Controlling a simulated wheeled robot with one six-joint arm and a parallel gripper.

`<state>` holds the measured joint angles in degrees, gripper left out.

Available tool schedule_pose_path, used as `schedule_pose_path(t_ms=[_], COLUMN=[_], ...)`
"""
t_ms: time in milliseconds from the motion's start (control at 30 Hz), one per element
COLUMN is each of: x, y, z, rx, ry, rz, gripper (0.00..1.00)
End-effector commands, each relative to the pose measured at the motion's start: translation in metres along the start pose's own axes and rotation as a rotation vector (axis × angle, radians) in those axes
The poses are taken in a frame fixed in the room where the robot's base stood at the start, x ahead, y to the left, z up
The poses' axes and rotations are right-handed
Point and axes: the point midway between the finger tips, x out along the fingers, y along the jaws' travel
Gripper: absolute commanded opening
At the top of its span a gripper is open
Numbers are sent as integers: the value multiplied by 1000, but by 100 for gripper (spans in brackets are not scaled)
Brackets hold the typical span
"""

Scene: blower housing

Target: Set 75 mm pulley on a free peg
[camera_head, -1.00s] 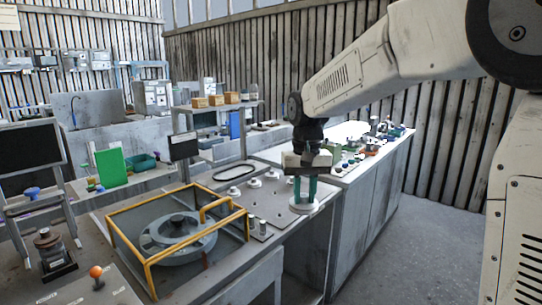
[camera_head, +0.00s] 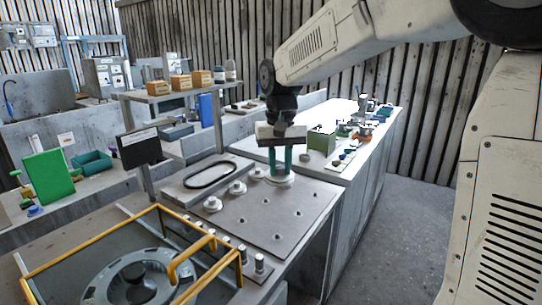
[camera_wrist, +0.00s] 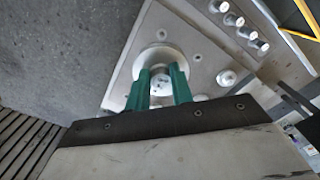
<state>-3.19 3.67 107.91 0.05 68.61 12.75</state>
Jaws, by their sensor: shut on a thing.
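My gripper (camera_head: 281,168), with green fingers, is shut on the hub of a pale, round, flanged pulley (camera_head: 280,181). The pulley is at the far right part of a grey plate (camera_head: 262,224). In the wrist view the pulley's disc (camera_wrist: 156,54) shows between and beyond the fingers, over the plate (camera_wrist: 190,30). I cannot tell whether it touches the plate or hangs just above it. Several small pegs or studs stand on the plate, one of them a bare peg (camera_head: 298,213). Smaller flanged pieces (camera_head: 237,188) stand along the plate's left side.
A yellow guard frame (camera_head: 100,236) encloses a round housing (camera_head: 135,280) at the front left. A row of short metal cylinders (camera_head: 259,263) lies between it and the plate. A black belt (camera_head: 210,174) lies in a tray behind. A dark screen (camera_head: 140,148) stands left.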

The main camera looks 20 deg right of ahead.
Motion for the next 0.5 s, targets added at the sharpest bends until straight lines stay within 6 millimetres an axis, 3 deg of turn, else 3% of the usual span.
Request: schedule_pose_path(t_ms=[167, 500], x=[9, 48], y=[-4, -2], z=[1, 0], rx=[-6, -3], ry=[-1, -2], rz=[0, 0], gripper=[0, 0])
